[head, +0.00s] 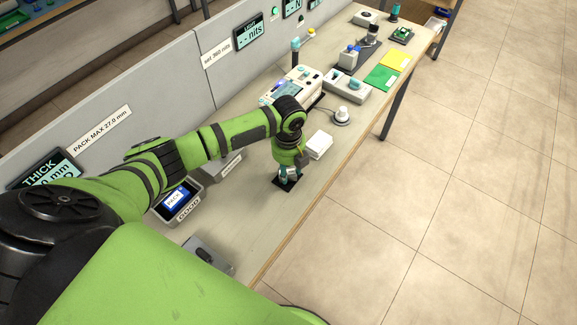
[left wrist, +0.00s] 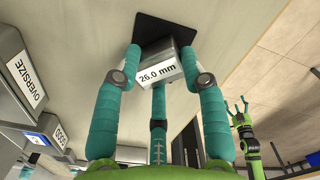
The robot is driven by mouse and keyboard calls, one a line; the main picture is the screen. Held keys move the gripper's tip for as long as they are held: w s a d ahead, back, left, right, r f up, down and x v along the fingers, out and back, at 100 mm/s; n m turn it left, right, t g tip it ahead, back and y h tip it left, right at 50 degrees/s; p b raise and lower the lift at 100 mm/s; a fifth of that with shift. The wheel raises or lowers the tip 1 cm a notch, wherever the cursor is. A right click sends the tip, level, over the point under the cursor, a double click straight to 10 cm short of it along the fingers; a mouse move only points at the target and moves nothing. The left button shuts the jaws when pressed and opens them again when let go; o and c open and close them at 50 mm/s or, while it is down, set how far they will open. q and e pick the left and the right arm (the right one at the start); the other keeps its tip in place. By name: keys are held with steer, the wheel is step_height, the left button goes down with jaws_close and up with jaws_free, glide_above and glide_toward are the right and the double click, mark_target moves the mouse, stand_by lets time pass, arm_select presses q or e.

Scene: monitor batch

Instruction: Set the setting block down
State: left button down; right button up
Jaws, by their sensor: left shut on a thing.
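The setting block (left wrist: 158,75) is a light grey block with a white label reading "26.0 mm". My left gripper (left wrist: 161,55), with teal fingers, is shut on it. In the head view this gripper (head: 289,175) points down at the black square pad (head: 279,183) on the bench, hiding the block. The pad (left wrist: 170,27) also shows behind the block in the left wrist view. I cannot tell whether the block touches it. My right gripper (left wrist: 240,108) shows small in the left wrist view, fingers spread and empty, away from the bench.
A white block-like item (head: 319,146) lies just beyond the pad. A round grey base with a white knob (head: 342,114) is farther back. The bench's front edge (head: 312,213) is close by.

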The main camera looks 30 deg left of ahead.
mark_target(289, 172)
arm_select(q)
steer(key=shift+f, duration=0.15)
steer(key=c, duration=0.7)
jaws_free()
step_height(289, 172, up, 12)
steer(key=shift+r+b, duration=0.15)
steer(key=shift+b, duration=0.65)
